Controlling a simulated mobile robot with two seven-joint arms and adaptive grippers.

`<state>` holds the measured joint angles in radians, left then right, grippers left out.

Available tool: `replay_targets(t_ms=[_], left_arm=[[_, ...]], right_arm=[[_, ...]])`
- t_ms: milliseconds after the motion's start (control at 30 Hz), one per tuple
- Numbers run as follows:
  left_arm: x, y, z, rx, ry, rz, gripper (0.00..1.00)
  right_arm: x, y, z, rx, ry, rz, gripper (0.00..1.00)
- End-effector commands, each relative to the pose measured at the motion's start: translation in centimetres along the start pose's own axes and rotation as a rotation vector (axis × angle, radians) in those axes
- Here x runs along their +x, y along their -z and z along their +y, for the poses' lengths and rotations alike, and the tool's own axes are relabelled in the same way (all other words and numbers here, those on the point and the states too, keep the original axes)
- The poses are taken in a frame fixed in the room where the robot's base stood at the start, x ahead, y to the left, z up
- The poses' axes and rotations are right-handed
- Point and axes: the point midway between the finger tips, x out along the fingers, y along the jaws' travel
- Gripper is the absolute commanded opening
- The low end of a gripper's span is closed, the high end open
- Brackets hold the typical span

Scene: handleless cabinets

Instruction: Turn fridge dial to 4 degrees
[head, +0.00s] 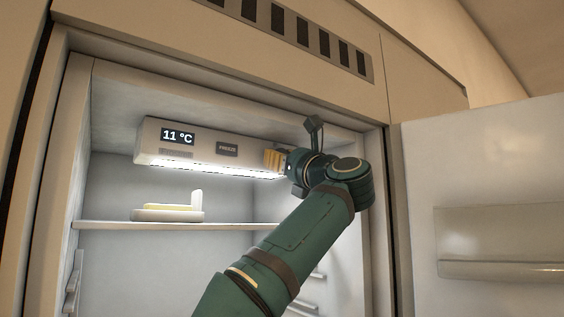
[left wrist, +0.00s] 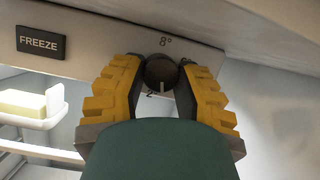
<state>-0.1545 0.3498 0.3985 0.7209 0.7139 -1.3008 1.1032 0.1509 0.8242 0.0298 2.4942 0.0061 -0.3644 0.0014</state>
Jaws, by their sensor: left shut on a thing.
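The fridge dial (left wrist: 160,70) is a dark round knob on the white control panel (left wrist: 95,35). A light pointer mark on it faces down, near a partly hidden "2"; "8°" is printed above it. My left gripper (left wrist: 161,76) has its yellow fingers shut on the dial, one on each side. In the head view my left gripper (head: 275,159) is at the right end of the panel, and the dial is hidden behind it. The display (head: 178,136) on the panel reads 11 °C. My right gripper is not in view.
A FREEZE button (head: 227,149) sits on the panel left of the gripper. A butter dish (head: 170,212) stands on the shelf (head: 110,226) below. The fridge door (head: 480,190) is open at the right. The fridge's right inner wall is close beside my arm.

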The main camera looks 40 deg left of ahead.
Motion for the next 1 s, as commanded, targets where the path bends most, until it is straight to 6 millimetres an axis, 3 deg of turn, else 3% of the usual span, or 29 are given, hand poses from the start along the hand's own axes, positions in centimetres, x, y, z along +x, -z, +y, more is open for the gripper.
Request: replay_targets(t_ms=[500, 1000], left_arm=[[0.06, -0.03, -0.14, -0.260, -0.112, -0.010, 0.00], [0.04, 0.03, -0.17, -0.288, -0.124, -0.012, 0.00]], right_arm=[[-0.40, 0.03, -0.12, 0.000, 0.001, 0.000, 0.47], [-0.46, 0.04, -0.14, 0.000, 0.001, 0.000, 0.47]])
